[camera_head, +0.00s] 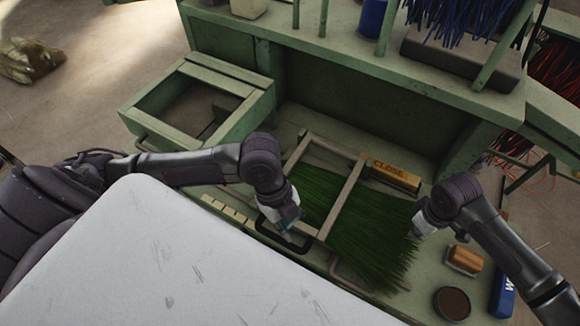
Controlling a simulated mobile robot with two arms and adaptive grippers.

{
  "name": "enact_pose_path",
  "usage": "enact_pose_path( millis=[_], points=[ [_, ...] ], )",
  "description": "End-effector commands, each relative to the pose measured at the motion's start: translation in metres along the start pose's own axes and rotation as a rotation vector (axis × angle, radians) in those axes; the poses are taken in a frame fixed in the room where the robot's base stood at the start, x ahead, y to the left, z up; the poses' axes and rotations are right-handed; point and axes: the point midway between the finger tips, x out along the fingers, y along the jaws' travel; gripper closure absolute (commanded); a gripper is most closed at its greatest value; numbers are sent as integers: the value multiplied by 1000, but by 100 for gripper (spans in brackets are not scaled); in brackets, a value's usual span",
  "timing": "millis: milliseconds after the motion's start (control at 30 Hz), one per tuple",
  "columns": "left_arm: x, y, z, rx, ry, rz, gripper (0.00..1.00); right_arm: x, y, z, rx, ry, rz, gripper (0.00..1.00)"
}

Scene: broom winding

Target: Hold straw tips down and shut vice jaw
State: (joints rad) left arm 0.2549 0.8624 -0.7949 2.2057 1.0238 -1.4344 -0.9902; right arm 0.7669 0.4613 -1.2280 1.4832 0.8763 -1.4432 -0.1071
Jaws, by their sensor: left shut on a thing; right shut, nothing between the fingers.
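A bundle of green straw (365,225) lies across the bench, its tips fanning out toward the lower right. A pale vice frame (345,197) has one bar crossing over the straw. A yellow block marked CLOSE (391,174) sits at the frame's far end. My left gripper (287,222) is shut at a dark looped handle (283,240) beside the frame's near left end; the fingers' contact is partly hidden. My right gripper (415,233) is shut and empty at the right edge of the straw; I cannot tell whether it touches it.
A brown block (464,260), a round dark tin (452,303) and a blue box (502,294) lie at the right. An open green drawer (235,80) juts out at the left. A shelf (330,58) with blue bristles (460,15) stands behind. A white surface (160,250) fills the lower left.

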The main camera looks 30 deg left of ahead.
Motion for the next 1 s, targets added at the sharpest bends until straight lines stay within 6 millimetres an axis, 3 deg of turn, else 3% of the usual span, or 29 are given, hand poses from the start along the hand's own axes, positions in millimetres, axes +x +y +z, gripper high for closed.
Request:
enact_pose_path(
  millis=[133, 367, 800, 1000],
  points=[
    [-7, -20, 18, 83, -177, 41, 100, 3, -2, 2, -1, -5, -3, 100],
    [-15, -32, 35, 129, -323, 72, 100, 4, -2, 2, 0, -6, -4, 100],
    [20, -31, 48, 133, -332, 76, 100, 4, -2, 3, 0, -8, -5, 100],
    [26, -30, 51, 134, -333, 75, 100, 4, -2, 3, 0, -8, -5, 100]
  ],
)
